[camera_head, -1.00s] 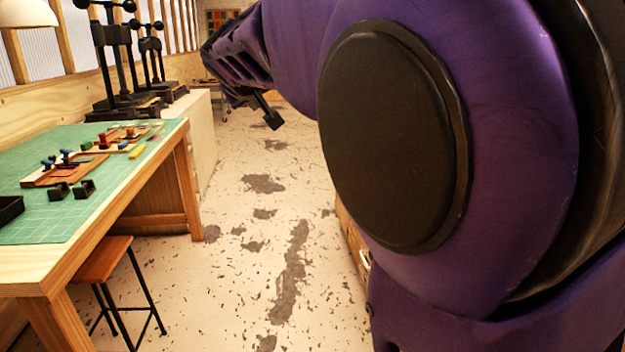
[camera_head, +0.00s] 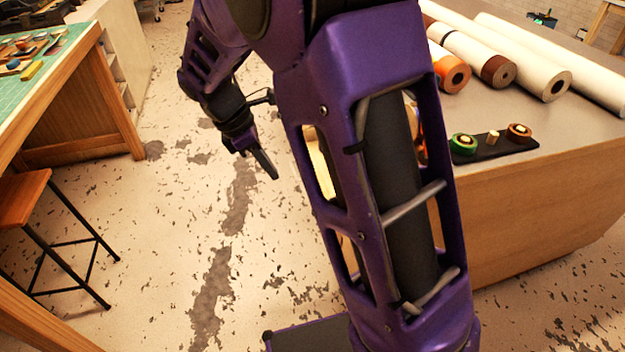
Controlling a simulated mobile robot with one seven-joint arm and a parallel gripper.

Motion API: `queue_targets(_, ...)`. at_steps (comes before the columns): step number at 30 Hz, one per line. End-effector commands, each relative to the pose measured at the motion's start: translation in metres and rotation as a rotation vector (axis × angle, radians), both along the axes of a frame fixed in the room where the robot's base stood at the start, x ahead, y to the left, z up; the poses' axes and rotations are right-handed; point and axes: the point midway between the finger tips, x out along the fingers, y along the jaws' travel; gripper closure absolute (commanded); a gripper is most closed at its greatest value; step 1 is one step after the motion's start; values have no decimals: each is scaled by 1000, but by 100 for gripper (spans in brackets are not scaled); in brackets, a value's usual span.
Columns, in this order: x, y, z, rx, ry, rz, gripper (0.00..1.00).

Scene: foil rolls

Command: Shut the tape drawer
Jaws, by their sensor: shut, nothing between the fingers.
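The tape drawer cannot be made out for certain. Strips of pale wood (camera_head: 322,165) show through the openings of my arm, on the aisle side of the bench (camera_head: 540,215), and may belong to it. My arm covers most of that side. My gripper (camera_head: 264,163) hangs over the floor left of the bench, pointing down and to the right. Its dark fingers are together, with nothing held. It is apart from the bench.
On the bench lie several large rolls (camera_head: 520,55) and a dark tray (camera_head: 497,150) with tape rolls. A green-topped table (camera_head: 60,75) and a stool (camera_head: 22,198) stand at left. The floor aisle (camera_head: 180,240) between is clear.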

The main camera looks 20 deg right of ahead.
Motion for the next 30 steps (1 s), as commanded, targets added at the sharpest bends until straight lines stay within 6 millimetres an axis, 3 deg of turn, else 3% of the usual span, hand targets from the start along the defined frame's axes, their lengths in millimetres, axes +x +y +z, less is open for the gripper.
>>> queue_targets(5,-3,-5,-15,-1,15,9,100)
queue_targets(18,-2,-38,-98,-2,13,6,100)
queue_targets(24,-2,-67,-95,0,8,4,100)
queue_targets(30,-2,-77,-94,1,9,6,100)
